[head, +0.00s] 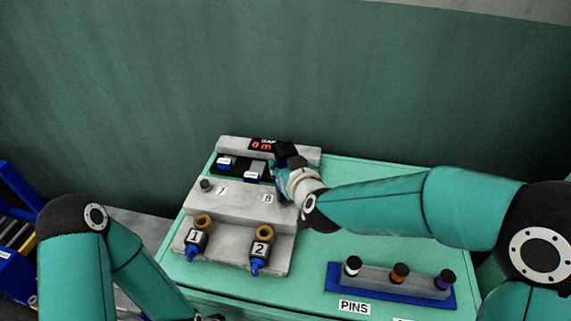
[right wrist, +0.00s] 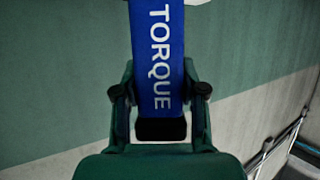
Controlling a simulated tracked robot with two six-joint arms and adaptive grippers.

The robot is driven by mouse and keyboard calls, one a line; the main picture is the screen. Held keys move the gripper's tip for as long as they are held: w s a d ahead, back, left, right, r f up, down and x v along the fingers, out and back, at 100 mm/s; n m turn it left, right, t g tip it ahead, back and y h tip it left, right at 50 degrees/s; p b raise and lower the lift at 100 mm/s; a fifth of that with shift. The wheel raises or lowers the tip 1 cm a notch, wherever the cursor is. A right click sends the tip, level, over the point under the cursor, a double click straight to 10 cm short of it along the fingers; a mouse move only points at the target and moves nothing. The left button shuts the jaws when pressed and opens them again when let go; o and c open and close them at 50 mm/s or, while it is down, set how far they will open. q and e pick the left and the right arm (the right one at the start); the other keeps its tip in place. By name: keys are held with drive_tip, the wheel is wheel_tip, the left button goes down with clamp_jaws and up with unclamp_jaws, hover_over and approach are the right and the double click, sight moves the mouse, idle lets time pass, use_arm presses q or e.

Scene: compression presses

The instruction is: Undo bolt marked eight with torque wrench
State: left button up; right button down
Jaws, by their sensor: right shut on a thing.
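My right gripper (head: 279,178) is over the right side of the grey press block (head: 235,208). In the right wrist view its fingers (right wrist: 160,110) are shut on the blue handle of the torque wrench (right wrist: 158,40), which reads TORQUE. The wrench's working end is out of the wrist view and cannot be made out in the head view. The label 8 (head: 268,198) is just left of my right wrist. The bolt at 8 is hidden by my gripper, so I cannot tell whether the wrench touches it.
A dark bolt (head: 205,185) stands by label 7. A red-lit display (head: 262,145) is at the block's back. Two brass fittings with blue-tipped tags 1 (head: 194,238) and 2 (head: 261,249) are in front. A pin rack (head: 390,284) sits at right on the green bench (head: 350,240).

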sight(285, 148)
drive_tip(key=shift+s+f, duration=0.1)
drive_tip(key=shift+f, duration=0.1)
drive_tip(key=shift+r+p, duration=2.8)
drive_tip(key=shift+r, duration=0.55)
drive_tip(key=shift+f, duration=0.1)
